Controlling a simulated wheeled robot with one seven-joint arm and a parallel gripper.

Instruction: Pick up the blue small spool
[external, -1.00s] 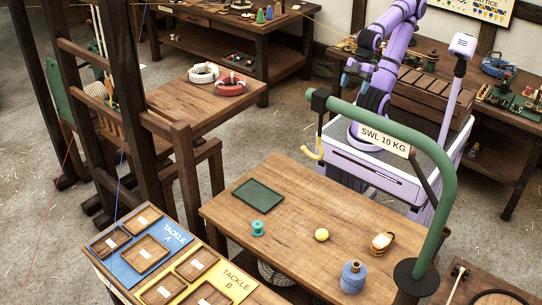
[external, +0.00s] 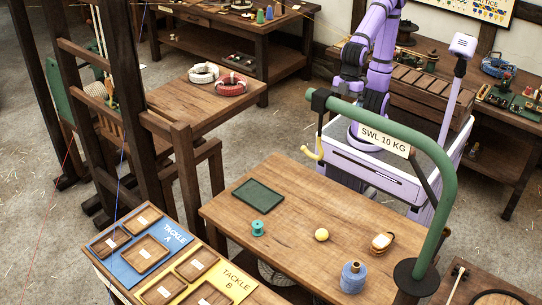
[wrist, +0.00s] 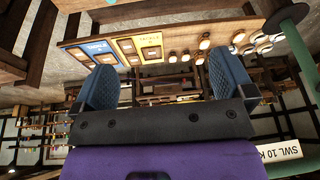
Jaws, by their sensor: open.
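A blue spool (external: 353,277) stands upright near the front right edge of the wooden table (external: 290,215). A smaller teal spool (external: 257,229) stands upright on the same table's left part. My gripper (external: 345,88) is raised beyond the table's far edge, well away from both spools. In the wrist view its two blue fingers (wrist: 163,65) are spread wide with nothing held between them. I cannot make out either spool in the wrist view.
A tackle board (external: 170,262) stands at front left.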

